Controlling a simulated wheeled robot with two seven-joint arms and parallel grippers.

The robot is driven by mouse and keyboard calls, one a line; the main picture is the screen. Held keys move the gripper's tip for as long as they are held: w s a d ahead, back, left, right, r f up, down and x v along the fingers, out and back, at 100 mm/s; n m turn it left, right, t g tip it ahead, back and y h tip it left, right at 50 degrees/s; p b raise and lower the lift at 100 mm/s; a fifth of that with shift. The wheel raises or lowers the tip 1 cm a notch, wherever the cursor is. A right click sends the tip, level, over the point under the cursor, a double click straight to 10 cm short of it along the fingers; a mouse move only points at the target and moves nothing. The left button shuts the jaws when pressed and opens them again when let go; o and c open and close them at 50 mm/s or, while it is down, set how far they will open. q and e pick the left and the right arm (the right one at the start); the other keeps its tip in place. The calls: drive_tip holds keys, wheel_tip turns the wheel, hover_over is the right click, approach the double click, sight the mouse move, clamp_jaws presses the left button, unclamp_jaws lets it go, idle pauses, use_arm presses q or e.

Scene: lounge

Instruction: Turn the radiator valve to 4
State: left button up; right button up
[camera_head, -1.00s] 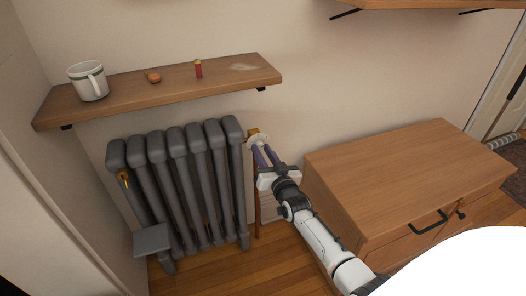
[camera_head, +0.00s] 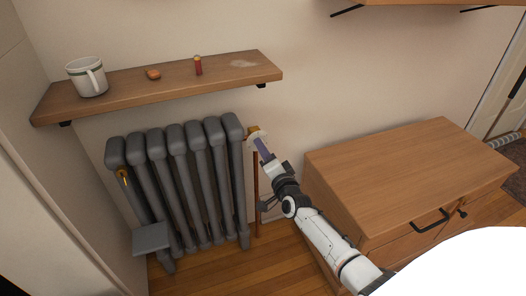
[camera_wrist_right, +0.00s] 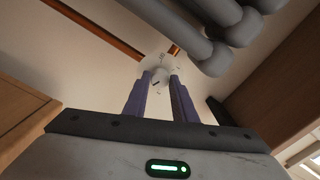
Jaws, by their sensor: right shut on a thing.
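The grey radiator (camera_head: 180,185) stands against the wall under a shelf. Its white valve knob (camera_head: 255,138) is at the radiator's upper right, beside a brass fitting and a copper pipe. My right gripper (camera_head: 262,146) reaches up to the knob from the lower right. In the right wrist view, the valve knob (camera_wrist_right: 160,72) sits between the tips of the two purple fingers (camera_wrist_right: 160,82), which are shut on it. Small marks show on the knob face, but the number is too small to read. My left gripper is not in view.
A wooden shelf (camera_head: 130,94) above the radiator holds a mug (camera_head: 87,77), a small orange-brown thing (camera_head: 153,74) and a red cylinder (camera_head: 198,66). A wooden cabinet (camera_head: 400,180) stands right of my right arm. A grey plate (camera_head: 151,239) is at the radiator's lower left.

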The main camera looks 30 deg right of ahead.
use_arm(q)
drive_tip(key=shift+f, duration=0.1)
use_arm(e)
drive_tip(key=shift+m, duration=0.6)
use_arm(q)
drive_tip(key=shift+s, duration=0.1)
use_arm(e)
drive_tip(key=o, duration=1)
drive_tip(key=shift+o, duration=0.2)
use_arm(q)
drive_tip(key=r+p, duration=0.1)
drive_tip(key=p, duration=0.1)
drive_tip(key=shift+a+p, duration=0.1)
drive_tip(key=shift+p, duration=0.2)
use_arm(e)
drive_tip(key=v, duration=1)
drive_tip(key=shift+s, duration=0.2)
